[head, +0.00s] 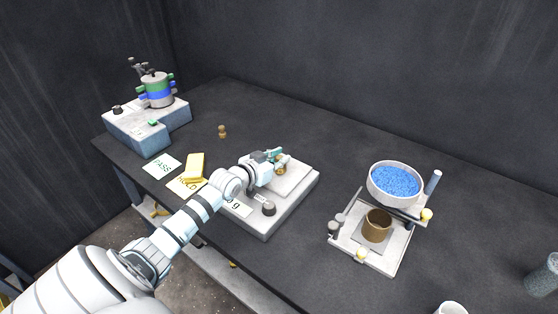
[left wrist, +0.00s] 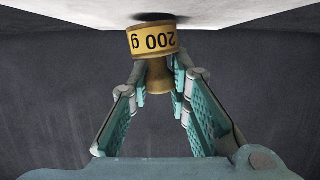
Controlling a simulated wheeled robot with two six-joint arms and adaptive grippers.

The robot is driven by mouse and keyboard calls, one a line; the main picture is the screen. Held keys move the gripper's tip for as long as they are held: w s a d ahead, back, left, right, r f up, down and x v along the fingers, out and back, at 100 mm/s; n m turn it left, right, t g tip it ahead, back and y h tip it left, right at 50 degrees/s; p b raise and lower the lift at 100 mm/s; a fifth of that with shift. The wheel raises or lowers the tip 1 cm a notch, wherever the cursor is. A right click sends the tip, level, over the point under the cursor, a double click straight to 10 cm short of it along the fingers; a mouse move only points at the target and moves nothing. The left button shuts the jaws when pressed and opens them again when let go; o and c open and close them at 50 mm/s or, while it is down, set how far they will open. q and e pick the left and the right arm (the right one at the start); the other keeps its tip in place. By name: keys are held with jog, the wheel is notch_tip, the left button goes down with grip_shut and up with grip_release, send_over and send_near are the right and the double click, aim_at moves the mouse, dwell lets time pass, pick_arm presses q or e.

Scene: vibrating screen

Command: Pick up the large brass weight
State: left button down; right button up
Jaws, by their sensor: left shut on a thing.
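The large brass weight (left wrist: 152,40), marked 200 g, shows upside down in the left wrist view; its narrow neck and knob lie between my fingers. In the head view a bit of the brass weight (head: 281,168) shows at the fingertips, over the pale plate of the scale (head: 297,190). My left gripper (head: 275,158) is shut on the weight; its fingers also show in the left wrist view (left wrist: 160,78). The weight's base is at or close to the pale surface; I cannot tell if it touches. My right gripper is not in view.
A small brass weight (head: 222,132) stands on the dark table (head: 300,135). A PASS card (head: 162,167) and a yellow object (head: 195,167) on another card lie left. A bowl of blue beads (head: 394,182) stands over a brown cup (head: 377,226) at right.

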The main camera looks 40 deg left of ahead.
aim_at(279, 156)
pick_arm(q)
notch_tip(279, 156, up, 7)
jog(key=shift+w+a+r+p, duration=0.1)
jog(key=shift+p, duration=0.95)
notch_tip(279, 156, up, 12)
jog(key=p, duration=0.1)
jog(key=shift+r, duration=0.2)
